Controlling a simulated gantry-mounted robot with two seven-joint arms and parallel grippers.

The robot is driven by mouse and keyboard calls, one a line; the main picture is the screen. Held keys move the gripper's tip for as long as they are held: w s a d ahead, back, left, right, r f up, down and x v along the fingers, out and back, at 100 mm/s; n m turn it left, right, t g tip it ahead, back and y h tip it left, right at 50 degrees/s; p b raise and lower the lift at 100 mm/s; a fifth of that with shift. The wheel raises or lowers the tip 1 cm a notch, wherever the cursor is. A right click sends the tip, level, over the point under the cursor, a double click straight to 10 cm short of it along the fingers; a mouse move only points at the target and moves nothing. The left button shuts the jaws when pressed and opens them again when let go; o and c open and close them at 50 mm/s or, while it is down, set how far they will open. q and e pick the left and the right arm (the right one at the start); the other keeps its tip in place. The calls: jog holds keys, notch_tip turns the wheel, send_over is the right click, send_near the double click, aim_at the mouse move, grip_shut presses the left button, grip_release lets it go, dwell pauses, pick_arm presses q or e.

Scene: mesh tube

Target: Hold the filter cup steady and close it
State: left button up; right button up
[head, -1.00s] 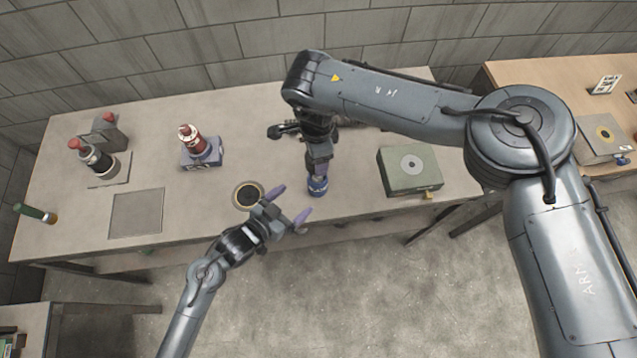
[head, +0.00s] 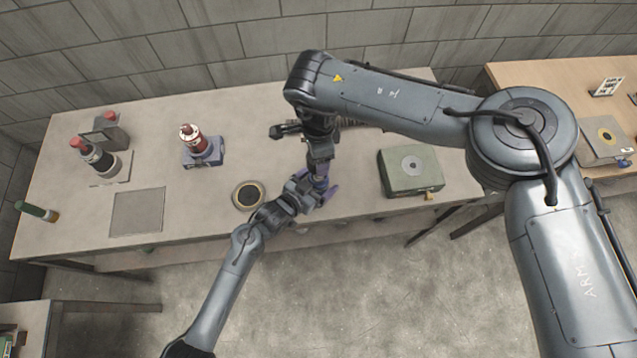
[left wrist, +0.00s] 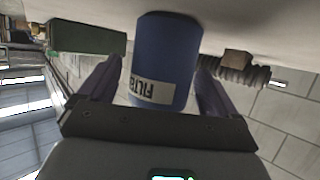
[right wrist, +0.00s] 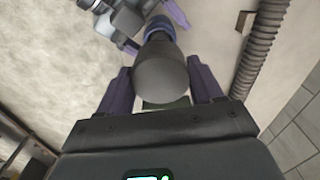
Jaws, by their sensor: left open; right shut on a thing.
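The filter cup (left wrist: 165,60) is a blue cylinder with a white label, seen upside down in the left wrist view. It stands between the fingers of my left gripper (left wrist: 160,72), which is open around it. In the head view my left gripper (head: 322,192) and right arm mostly hide the cup. My right gripper (right wrist: 161,80) is shut on a dark grey rounded part (right wrist: 162,75), just above the blue cup (right wrist: 160,28). I cannot tell whether the part touches the cup. My right gripper (head: 320,165) points down in the head view.
A dark round ring (head: 249,195) lies left of the grippers. A green box (head: 411,172) stands to the right. A red-and-white device (head: 195,142) is farther left. A ribbed hose (right wrist: 262,40) lies behind. The table's front edge is close to my left gripper.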

pick_arm(q)
jog(key=shift+f, duration=0.1)
jog(key=c, duration=1.5)
pick_arm(e)
jog(key=shift+f, duration=2.5)
jog(key=shift+f, duration=0.15)
jog(key=shift+f, duration=0.75)
jog(key=shift+f, duration=0.5)
pick_arm(q)
grip_shut()
pick_arm(e)
jog(key=o, duration=1)
